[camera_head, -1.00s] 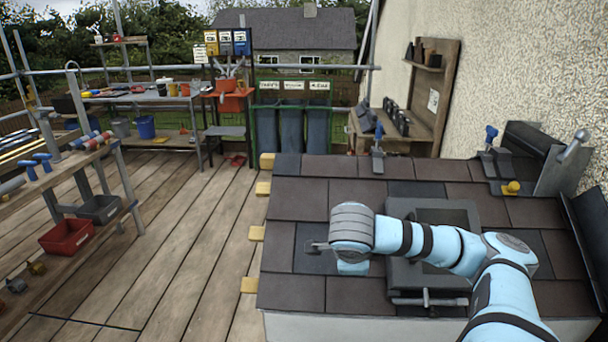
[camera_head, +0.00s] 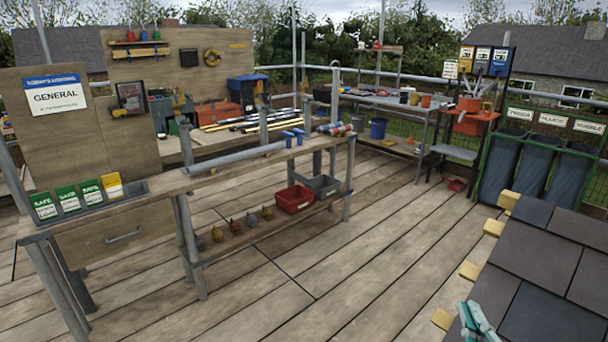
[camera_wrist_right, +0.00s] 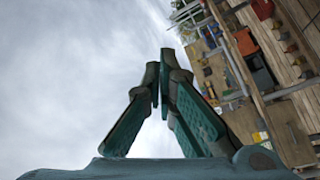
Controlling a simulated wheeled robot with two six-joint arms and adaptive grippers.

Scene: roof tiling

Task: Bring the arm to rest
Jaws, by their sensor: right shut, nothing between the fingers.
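My right gripper (camera_head: 476,322) shows at the bottom right edge of the head view, in front of the near edge of the tiled roof (camera_head: 545,275). In the right wrist view its two green fingers (camera_wrist_right: 163,75) meet at the tips, with nothing between them. That view is tilted, with sky on the left and the deck and benches on the right. The rest of the right arm is out of the head view. My left gripper does not show in either view.
A long wooden bench (camera_head: 240,172) with a red bin (camera_head: 294,199) and a grey bin (camera_head: 322,186) on its lower shelf stands at the left. Green-framed waste bins (camera_head: 535,150) stand at the back right. The plank deck (camera_head: 380,250) between bench and roof is clear.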

